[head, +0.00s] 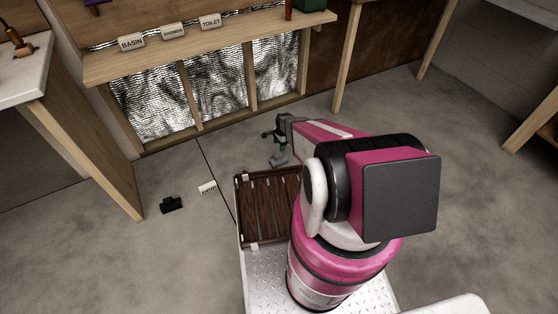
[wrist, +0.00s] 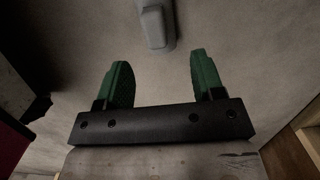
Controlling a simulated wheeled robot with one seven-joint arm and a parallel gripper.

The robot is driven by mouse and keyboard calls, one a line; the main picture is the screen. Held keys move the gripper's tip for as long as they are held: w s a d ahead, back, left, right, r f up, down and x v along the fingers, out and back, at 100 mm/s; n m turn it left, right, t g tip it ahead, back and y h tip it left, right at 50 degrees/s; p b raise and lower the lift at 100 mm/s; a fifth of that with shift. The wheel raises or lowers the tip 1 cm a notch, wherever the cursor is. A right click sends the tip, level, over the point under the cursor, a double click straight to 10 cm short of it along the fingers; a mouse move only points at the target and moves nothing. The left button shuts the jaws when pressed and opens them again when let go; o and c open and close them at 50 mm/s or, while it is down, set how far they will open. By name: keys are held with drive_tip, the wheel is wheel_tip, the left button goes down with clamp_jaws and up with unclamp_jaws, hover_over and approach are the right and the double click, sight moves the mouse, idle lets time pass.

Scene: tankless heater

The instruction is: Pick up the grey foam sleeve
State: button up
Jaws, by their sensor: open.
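In the wrist view, a smooth grey rounded piece (wrist: 154,26) lies at the top middle against a plain grey-brown surface. It may be the grey foam sleeve; its upper end is cut off by the frame edge. My gripper (wrist: 160,62) is open, its two green fingers apart with nothing between them. The grey piece appears beyond the fingertips, roughly in line with the gap.
The brown slatted tray (head: 265,210) is beside my arm. A black object (head: 171,205) and a small white label (head: 207,187) lie on the floor to the left. A wooden shelf (head: 235,35) with labels BASIN and TOILET runs along the foil-backed wall. Open floor lies to the right.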

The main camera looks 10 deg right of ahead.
sight(279, 154)
drive_tip(key=f, duration=0.5)
drive_tip(key=s+f, duration=0.1)
drive_tip(key=f, duration=0.2)
drive_tip(key=shift+a, duration=0.4)
clamp_jaws()
